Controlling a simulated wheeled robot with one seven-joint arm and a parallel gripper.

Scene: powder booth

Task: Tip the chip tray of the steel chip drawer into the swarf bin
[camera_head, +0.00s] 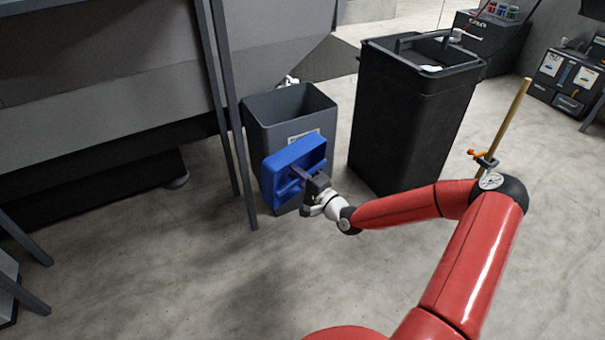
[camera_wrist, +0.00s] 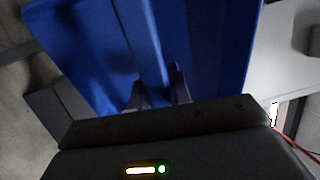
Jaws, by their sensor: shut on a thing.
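A blue tray (camera_head: 296,160) is held tilted steeply at the front of an open dark grey bin (camera_head: 262,112) that carries a white label. My gripper (camera_head: 305,178) is shut on a ridge or handle on the tray's near face. In the wrist view the blue tray (camera_wrist: 200,45) fills the upper middle, and my gripper's fingertips (camera_wrist: 158,88) close on its central ridge. The tray covers part of the bin's front. The bin's inside is mostly hidden, and I cannot tell what the tray holds. The steel chip drawer cannot be made out for sure.
A taller black bin (camera_head: 410,120) stands right of the grey bin. A grey machine body with thin dark legs (camera_head: 228,120) stands at left, close to the grey bin. A wooden pole (camera_head: 510,115) rises behind my arm. Concrete floor (camera_head: 170,260) is clear in front.

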